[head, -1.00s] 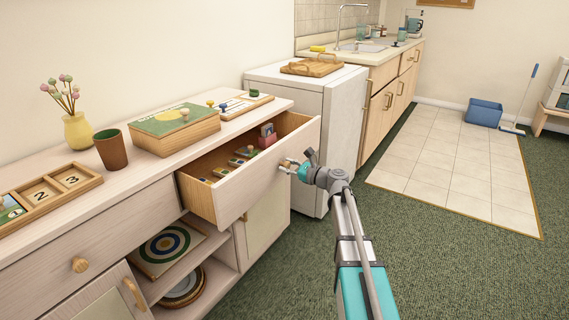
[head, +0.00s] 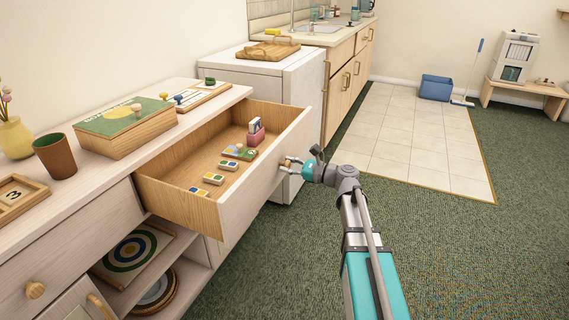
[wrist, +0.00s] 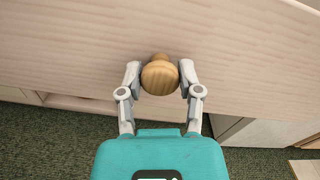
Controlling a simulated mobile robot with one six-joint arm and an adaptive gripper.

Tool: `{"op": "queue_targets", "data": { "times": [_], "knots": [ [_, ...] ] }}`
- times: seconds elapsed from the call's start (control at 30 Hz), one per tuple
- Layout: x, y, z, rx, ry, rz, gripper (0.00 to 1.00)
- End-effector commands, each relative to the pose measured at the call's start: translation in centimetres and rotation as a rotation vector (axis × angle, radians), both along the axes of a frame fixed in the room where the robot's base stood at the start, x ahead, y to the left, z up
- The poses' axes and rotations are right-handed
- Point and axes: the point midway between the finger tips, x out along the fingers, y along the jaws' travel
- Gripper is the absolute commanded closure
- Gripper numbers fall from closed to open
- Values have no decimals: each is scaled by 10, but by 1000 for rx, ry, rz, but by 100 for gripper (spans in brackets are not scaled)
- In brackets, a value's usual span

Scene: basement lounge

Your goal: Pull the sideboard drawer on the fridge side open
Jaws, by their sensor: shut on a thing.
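The fridge-side sideboard drawer (head: 262,175) stands well out from the pale wood sideboard (head: 85,225), beside the white fridge (head: 305,85). Its inside shows several small coloured blocks or cards and a pink holder (head: 256,137). My gripper (head: 290,164) is at the drawer front. In the wrist view its two fingers are closed on either side of the round wooden knob (wrist: 160,76), which lies between them against the pale drawer front (wrist: 80,50).
A green-topped box (head: 125,128), a brown cup (head: 55,156) and a yellow vase (head: 15,138) stand on the sideboard top. A wooden tray (head: 267,50) lies on the fridge. The green carpet (head: 450,250) to the right is clear.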

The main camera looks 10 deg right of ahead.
Motion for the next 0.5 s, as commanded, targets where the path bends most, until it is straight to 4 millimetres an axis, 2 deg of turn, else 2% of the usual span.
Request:
{"op": "queue_targets", "data": {
  "times": [0.37, 0.4, 0.5],
  "knots": [
    [2, 7, 0, 0, 0, 6, 100],
    [2, 7, 0, 0, 0, 6, 50],
    [2, 8, 0, 1, -1, 8, 32]
  ]
}}
